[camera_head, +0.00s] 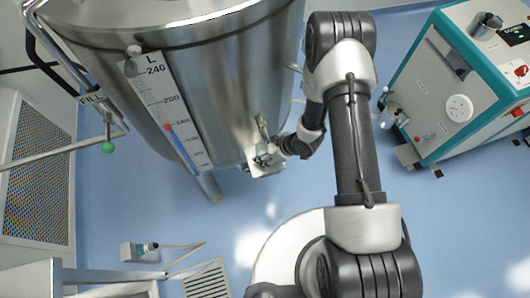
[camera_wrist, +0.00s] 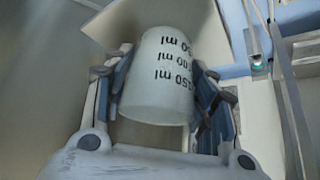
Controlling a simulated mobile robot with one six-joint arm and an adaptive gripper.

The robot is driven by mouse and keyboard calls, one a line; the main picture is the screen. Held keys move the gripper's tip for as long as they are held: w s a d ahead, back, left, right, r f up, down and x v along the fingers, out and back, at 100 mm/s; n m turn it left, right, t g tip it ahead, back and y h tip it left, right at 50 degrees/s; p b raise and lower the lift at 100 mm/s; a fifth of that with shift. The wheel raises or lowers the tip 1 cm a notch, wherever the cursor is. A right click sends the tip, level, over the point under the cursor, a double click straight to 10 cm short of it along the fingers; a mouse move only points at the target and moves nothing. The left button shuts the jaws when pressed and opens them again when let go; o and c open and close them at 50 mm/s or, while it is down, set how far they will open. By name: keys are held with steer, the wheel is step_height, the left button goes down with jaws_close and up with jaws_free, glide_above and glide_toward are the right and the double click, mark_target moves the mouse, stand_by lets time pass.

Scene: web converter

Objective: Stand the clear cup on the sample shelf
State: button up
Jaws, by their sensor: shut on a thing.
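The clear cup (camera_wrist: 160,75) is a frosted, see-through measuring cup with black ml marks. It fills the middle of the wrist view, and its marks read upside down there. My gripper (camera_wrist: 163,85) is shut on the cup, with one blue-grey finger on each side of its wall. In the head view my wrist (camera_head: 300,143) is at the lower right of the steel tank, beside a small metal ledge with fittings (camera_head: 266,163). I cannot tell whether this ledge is the sample shelf. The cup cannot be made out in the head view.
The large steel tank (camera_head: 220,75) with a litre scale (camera_head: 165,105) stands close to my wrist. A teal and white machine (camera_head: 455,105) stands at the right. A green-knobbed pipe (camera_head: 108,147) is at the left. Blue floor (camera_head: 440,220) is clear at the lower right.

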steer(key=shift+f, duration=0.1)
steer(key=o, duration=1)
steer(key=shift+c, duration=0.2)
